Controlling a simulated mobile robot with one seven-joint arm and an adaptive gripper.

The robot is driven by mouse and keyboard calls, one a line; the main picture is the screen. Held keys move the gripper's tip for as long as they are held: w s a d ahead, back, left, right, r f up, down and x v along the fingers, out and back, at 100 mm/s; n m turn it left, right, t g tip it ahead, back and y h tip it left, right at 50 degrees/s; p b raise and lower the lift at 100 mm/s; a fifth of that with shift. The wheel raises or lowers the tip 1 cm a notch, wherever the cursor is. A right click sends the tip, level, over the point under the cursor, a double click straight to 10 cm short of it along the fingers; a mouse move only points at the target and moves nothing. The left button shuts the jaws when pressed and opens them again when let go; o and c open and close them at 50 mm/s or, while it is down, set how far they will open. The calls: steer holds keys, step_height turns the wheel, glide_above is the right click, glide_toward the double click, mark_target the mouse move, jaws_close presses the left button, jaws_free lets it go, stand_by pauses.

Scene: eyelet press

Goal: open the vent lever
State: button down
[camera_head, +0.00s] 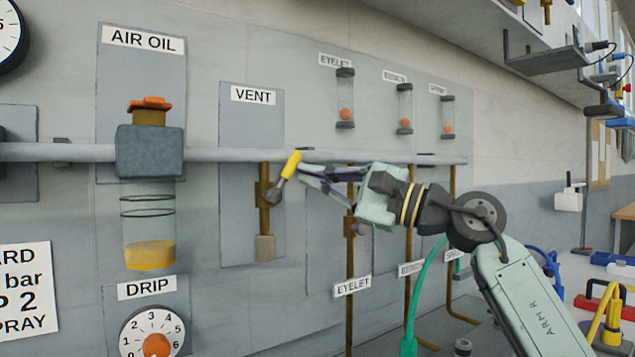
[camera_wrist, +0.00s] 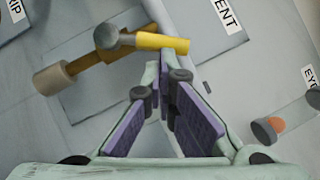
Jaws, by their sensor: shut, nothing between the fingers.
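The vent lever (camera_head: 291,165) has a yellow grip and a grey hub. It sits on a brass valve pipe (camera_head: 265,195) below the VENT label (camera_head: 253,95). In the head view the grip tilts up to the right from its hub. My gripper (camera_head: 303,174) is shut and empty, with its fingertips beside the yellow grip. In the wrist view the yellow lever (camera_wrist: 162,42) lies just past the closed fingertips (camera_wrist: 166,58). I cannot tell whether they touch it.
The AIR OIL unit (camera_head: 150,150) stands to the left. Brass pipes (camera_head: 350,270) with EYELET and other labels run down behind my arm. The wall panel below the valve is clear.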

mark_target(298, 160)
steer(key=n, duration=0.1)
steer(key=r+n+p, duration=0.1)
steer(key=g+h, duration=0.1)
steer(key=shift+s+a+r+n+p, duration=0.25)
steer(key=shift+a+r+n+p, duration=0.15)
steer(key=shift+s+a+r+n+g+h+p, duration=0.3)
steer(key=shift+a+r+n+g+h+p, duration=0.1)
steer(key=shift+n+p, duration=0.25)
steer(key=shift+a, duration=0.1)
steer(key=shift+s, duration=0.1)
